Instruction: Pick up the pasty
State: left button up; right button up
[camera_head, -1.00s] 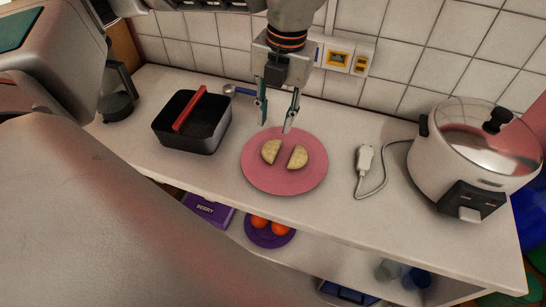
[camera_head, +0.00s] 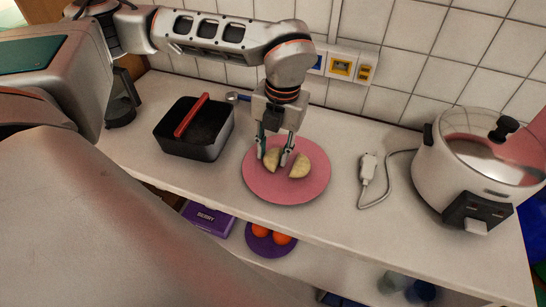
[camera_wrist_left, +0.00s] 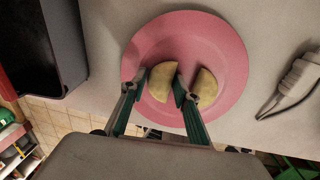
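Two pale half-moon pasties lie apart on a round pink plate (camera_head: 285,190) on the counter. The left pasty (camera_head: 272,158) is between the fingers of my left gripper (camera_head: 272,157), which points down over the plate. The right pasty (camera_head: 300,166) lies just right of the fingers. In the left wrist view, the left pasty (camera_wrist_left: 162,80) sits between the two green-padded fingers of the left gripper (camera_wrist_left: 160,88), and the other pasty (camera_wrist_left: 205,86) is outside them. The fingers are apart; I cannot tell whether they touch the pasty. My right gripper is not in view.
A black square pan (camera_head: 195,128) with a red handle stands left of the plate. A white plug with cable (camera_head: 368,168) and a large cooker (camera_head: 475,165) stand to the right. A tiled wall (camera_head: 440,50) closes the back. Oranges on a purple plate (camera_head: 270,246) are below.

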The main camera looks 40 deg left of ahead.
pick_arm(q)
jog(key=c, duration=0.7)
jog(key=shift+r, duration=0.1)
